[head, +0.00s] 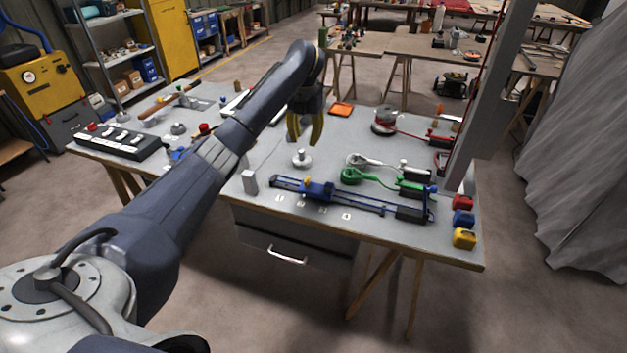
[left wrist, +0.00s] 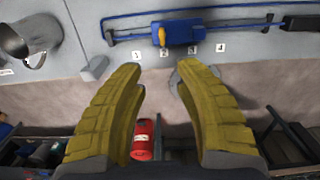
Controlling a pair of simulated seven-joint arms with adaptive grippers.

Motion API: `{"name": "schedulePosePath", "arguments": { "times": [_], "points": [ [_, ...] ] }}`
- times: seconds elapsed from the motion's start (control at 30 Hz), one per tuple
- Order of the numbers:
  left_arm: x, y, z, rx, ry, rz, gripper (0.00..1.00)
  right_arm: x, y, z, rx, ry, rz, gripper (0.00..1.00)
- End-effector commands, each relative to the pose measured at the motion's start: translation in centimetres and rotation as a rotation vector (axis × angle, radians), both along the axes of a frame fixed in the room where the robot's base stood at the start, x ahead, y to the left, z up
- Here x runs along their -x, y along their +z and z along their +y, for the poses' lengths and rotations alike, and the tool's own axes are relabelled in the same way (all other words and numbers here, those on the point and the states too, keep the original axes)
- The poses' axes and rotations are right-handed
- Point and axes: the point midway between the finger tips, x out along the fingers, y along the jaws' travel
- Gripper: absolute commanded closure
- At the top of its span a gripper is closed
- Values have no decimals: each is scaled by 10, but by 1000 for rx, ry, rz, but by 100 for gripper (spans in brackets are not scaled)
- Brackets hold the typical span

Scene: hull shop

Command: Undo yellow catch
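The yellow catch (head: 308,181) is a small yellow piece on the left part of the blue carriage (head: 319,191). The carriage sits on a long blue rail (head: 365,203) at the bench's front. In the left wrist view the catch (left wrist: 162,37) stands upright on the carriage (left wrist: 184,33), near the labels 2 and 3. My left gripper (head: 303,136) has yellow fingers, parted and empty, and hangs above the bench behind the carriage in the head view. In the left wrist view its fingertips (left wrist: 160,78) are apart, with the catch beyond the gap. My right gripper is not visible.
A grey block (head: 249,182) stands left of the rail, and a round knob (head: 301,159) behind it. Green (head: 352,176) and white (head: 358,160) looped leads lie behind the rail. Red, blue and yellow blocks (head: 464,238) line the right edge. A switch panel (head: 118,141) is far left.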

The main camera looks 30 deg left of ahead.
Motion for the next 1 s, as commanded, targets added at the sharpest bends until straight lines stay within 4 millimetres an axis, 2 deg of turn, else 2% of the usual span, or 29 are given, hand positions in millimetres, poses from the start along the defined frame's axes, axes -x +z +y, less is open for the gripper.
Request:
{"name": "schedulePosePath", "arguments": {
  "times": [0.17,0.63,1.0],
  "points": [
    [1,-13,-5,16,-7,5,67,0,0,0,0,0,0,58],
    [2,-89,-5,17,-3,7,67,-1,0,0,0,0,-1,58],
    [1,-117,-5,16,-4,5,67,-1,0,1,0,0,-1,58]
  ]
}}
